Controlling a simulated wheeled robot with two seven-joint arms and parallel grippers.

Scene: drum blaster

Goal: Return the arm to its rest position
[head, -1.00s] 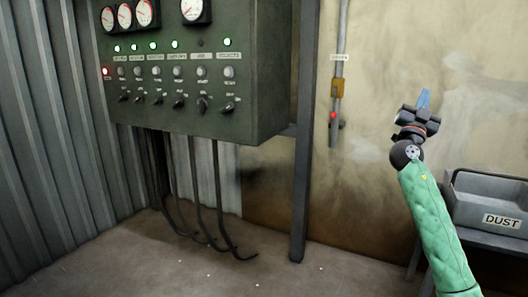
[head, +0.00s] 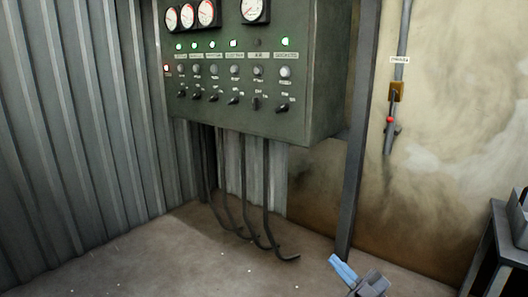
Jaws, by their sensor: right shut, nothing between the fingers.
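My right gripper (head: 343,268) is at the bottom of the head view, right of centre, with its light blue fingers together and nothing between them. It points up and left in the picture, over the floor, apart from the panel and the post. Only the fingers and part of the dark grey gripper body show; the rest of my right arm is below the frame. My left gripper is not in view.
A green control panel (head: 300,127) with gauges, lamps and switches stands at the upper middle, cables hanging below it. A metal post (head: 357,150) is beside it. A pipe with a red-knobbed valve (head: 390,120) is on the wall. A dark stand (head: 498,240) is at the right edge. The floor (head: 140,250) is open at left.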

